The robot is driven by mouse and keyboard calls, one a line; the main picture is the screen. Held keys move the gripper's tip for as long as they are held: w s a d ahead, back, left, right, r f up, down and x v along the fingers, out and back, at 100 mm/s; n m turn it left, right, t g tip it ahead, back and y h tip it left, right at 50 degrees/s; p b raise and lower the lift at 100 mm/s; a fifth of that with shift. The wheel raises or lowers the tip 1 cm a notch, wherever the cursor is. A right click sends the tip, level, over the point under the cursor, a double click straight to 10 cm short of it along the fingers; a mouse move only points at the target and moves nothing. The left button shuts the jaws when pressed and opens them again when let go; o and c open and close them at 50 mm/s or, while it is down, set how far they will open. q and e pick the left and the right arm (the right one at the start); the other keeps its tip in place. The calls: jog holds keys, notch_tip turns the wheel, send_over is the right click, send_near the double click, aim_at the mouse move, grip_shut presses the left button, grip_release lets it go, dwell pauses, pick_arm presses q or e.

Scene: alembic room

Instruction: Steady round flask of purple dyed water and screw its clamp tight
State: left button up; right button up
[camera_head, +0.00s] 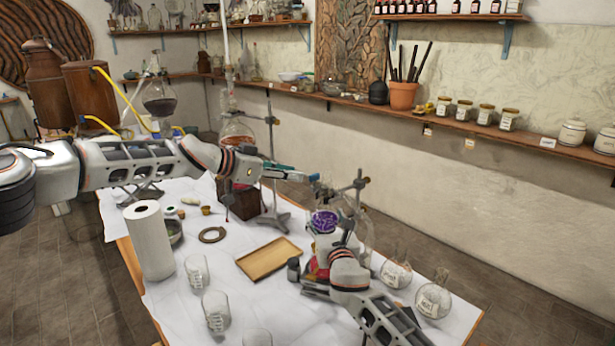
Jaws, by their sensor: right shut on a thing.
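The round flask of purple dyed water (324,221) is at the right part of the white-covered table, beside a metal stand with a clamp (358,185). My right gripper (343,240) comes up from the lower right and is shut on the flask at its right side. Its fingers are partly hidden by my wrist and by the glass. My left gripper (312,178) reaches across from the left, with its fingertips above the flask and close to the clamp. The gap between its fingers is too small to make out, as is whether it touches the clamp screw.
Labelled round flasks (433,299) stand near the right edge. Another stand (272,180) rises behind my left arm.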

aim_at(309, 176)
pick_arm(q)
jog(key=shift+x, duration=3.15)
grip_shut()
